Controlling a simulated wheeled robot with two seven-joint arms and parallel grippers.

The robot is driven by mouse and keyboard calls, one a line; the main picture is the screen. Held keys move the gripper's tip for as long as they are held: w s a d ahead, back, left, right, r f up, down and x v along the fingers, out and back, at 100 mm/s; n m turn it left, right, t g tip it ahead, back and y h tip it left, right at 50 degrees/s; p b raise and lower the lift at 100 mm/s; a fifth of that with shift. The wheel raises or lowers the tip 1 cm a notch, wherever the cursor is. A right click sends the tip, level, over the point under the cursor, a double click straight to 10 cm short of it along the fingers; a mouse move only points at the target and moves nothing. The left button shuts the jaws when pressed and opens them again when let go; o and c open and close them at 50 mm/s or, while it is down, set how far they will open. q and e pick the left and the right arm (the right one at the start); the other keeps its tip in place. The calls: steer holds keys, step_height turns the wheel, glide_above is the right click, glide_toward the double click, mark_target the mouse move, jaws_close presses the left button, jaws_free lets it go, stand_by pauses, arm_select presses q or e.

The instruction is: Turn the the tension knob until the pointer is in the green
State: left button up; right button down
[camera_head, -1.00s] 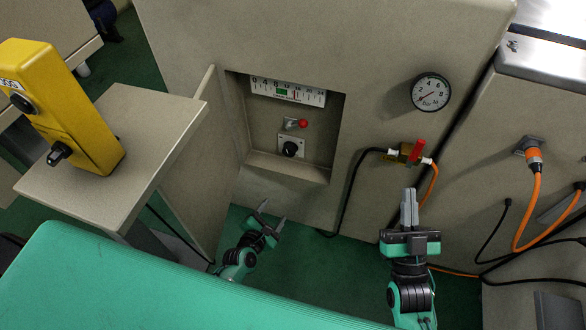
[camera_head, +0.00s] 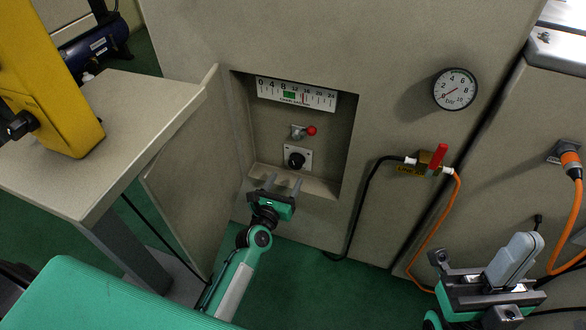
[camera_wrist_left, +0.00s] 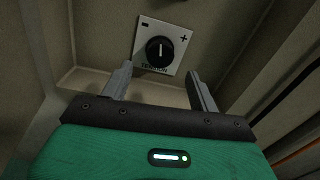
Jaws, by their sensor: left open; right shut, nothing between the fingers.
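The black tension knob (camera_head: 296,160) sits on a white plate in the machine's recess; its plate with minus and plus marks also shows in the left wrist view (camera_wrist_left: 160,49). Above it is the white scale (camera_head: 297,94) with a green band (camera_head: 289,94) and a thin red pointer (camera_head: 303,98), which appears just right of the green. My left gripper (camera_head: 283,184) is open, below and in front of the knob, not touching it. In the left wrist view its fingers (camera_wrist_left: 158,85) are apart, with the knob beyond them. My right gripper (camera_head: 524,243) is shut and empty at the lower right.
A red-tipped toggle lever (camera_head: 305,131) sits between the scale and the knob. An open panel door (camera_head: 185,165) stands left of the recess. A pressure gauge (camera_head: 455,90), a red-handled valve (camera_head: 436,160) and hoses are on the right. A yellow box (camera_head: 50,85) stands at left.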

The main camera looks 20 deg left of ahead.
mark_target(294, 165)
arm_select(q)
steer(key=w, duration=0.4)
steer(key=w+b, duration=0.1)
steer(key=w, duration=0.1)
steer(key=shift+w+d, duration=0.25)
steer(key=shift+w, duration=0.1)
steer(key=c, duration=1)
